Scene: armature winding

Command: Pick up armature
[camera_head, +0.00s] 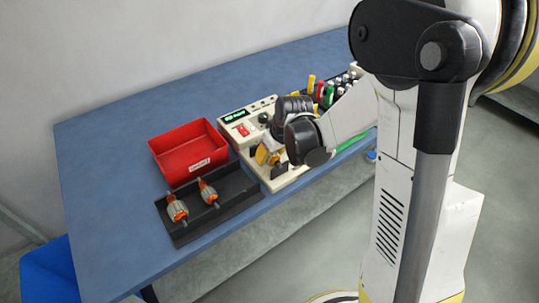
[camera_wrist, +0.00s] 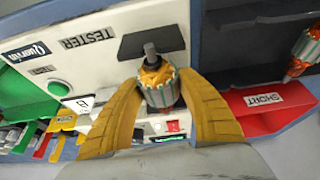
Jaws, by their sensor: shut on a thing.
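My gripper (camera_wrist: 161,92) has its yellow fingers closed on an armature (camera_wrist: 158,86) with an orange end, teal-striped body and dark shaft, in the wrist view. It is held over the cream tester panel (camera_wrist: 55,66); whether it touches the panel cannot be told. In the head view my gripper (camera_head: 266,156) is at the tester (camera_head: 240,127), and the held armature is mostly hidden. Two more armatures, one nearer the front (camera_head: 177,209) and one beside it (camera_head: 208,193), lie on a black tray (camera_head: 233,190) to the left. One shows at the right of the wrist view (camera_wrist: 307,47).
A red bin (camera_head: 188,151) stands behind the black tray; its label reads SHORT in the wrist view (camera_wrist: 264,98). Several coloured-handled tools (camera_head: 322,92) stand right of the tester. The blue table (camera_head: 110,170) is clear at the left and back.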

